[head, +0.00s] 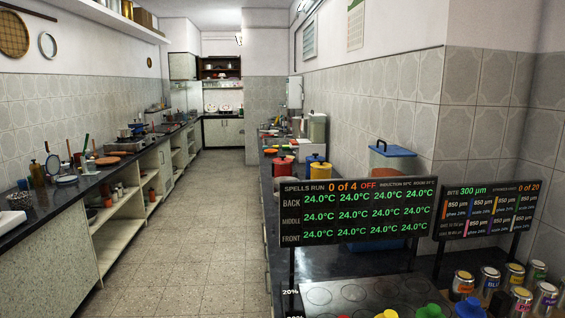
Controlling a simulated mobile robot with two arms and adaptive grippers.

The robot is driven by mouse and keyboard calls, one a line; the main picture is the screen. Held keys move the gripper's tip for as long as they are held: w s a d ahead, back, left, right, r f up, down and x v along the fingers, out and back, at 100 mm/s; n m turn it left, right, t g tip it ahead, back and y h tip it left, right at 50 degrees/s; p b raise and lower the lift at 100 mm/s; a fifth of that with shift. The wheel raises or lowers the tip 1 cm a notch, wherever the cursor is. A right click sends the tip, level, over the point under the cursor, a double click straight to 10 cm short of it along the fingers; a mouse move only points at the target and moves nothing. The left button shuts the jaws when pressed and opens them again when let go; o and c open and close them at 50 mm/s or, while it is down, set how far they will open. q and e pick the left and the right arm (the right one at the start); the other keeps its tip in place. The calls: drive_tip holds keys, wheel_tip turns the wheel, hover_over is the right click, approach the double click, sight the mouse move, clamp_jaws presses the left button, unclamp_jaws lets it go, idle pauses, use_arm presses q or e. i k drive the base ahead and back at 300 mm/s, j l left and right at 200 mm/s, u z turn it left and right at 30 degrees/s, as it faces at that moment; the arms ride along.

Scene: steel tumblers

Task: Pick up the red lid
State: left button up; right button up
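I cannot pick out a red lid for certain. Yellow (387,314), green (428,311) and blue (469,308) tops show at the bottom edge, cut off by the frame. Small red and yellow containers (315,170) stand farther back on the right counter. Neither of my grippers is in view.
A display board (355,212) stands over the dark right counter, with a second board (487,210) beside it. A blue bin (393,160) stands behind. The tiled aisle floor (190,230) is clear. The left counter (30,225) holds jars and kitchenware.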

sight(283, 158)
drive_tip(key=i+j+u, duration=0.4)
drive_tip(key=i+j, duration=1.25)
drive_tip(key=i+j+z, duration=0.1)
drive_tip(key=i, duration=1.8)
